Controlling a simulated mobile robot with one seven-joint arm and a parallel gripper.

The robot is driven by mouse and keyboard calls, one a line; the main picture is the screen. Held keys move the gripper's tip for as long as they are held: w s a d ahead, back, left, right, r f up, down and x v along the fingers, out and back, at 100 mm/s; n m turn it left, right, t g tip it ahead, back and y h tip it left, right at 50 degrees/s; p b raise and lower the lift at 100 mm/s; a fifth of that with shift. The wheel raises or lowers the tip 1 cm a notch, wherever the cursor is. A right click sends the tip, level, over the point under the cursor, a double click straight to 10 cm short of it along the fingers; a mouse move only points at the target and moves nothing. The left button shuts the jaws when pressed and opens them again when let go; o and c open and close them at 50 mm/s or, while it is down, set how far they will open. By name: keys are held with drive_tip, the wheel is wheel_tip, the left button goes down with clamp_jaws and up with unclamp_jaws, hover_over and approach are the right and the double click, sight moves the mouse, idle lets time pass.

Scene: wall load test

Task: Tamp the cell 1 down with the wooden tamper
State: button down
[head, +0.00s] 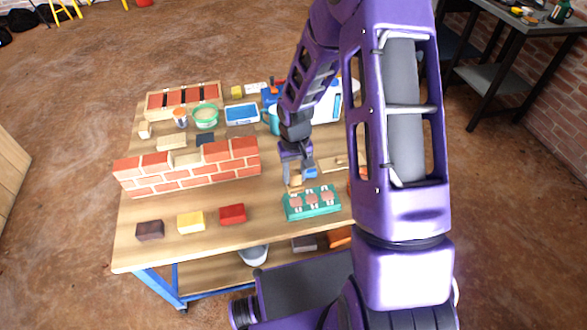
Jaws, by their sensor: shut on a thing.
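My gripper (299,177) is shut on the wooden tamper (295,184), a small light-wood piece partly hidden by the fingers. It is just behind the left part of a teal tray (290,213), seemingly above the table. I cannot tell whether the tamper touches the tray. The tray sits near the front right of the table and has 3 cells in a row with reddish-brown fill. The leftmost cell (297,202) is nearest the tamper. No number shows clearly, so I cannot tell which one is cell 1.
A low brick wall (190,169) stands left of my gripper. Dark, yellow and red blocks (232,214) lie along the front of the table (180,250). A green bucket (205,117), a blue-rimmed tray (241,114) and a brick crate (183,97) stand behind.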

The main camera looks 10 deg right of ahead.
sight(296, 191)
drive_tip(key=shift+s+d+f, duration=0.1)
drive_tip(key=shift+s+d, duration=0.05)
drive_tip(key=shift+s, duration=0.05)
drive_tip(key=shift+f+b, duration=2.2)
drive_tip(key=shift+f, duration=0.75)
drive_tip(key=shift+f+b, duration=0.45)
drive_tip(key=shift+f, duration=0.1)
drive_tip(key=shift+r+p, duration=2.55)
drive_tip(key=shift+r, duration=1.05)
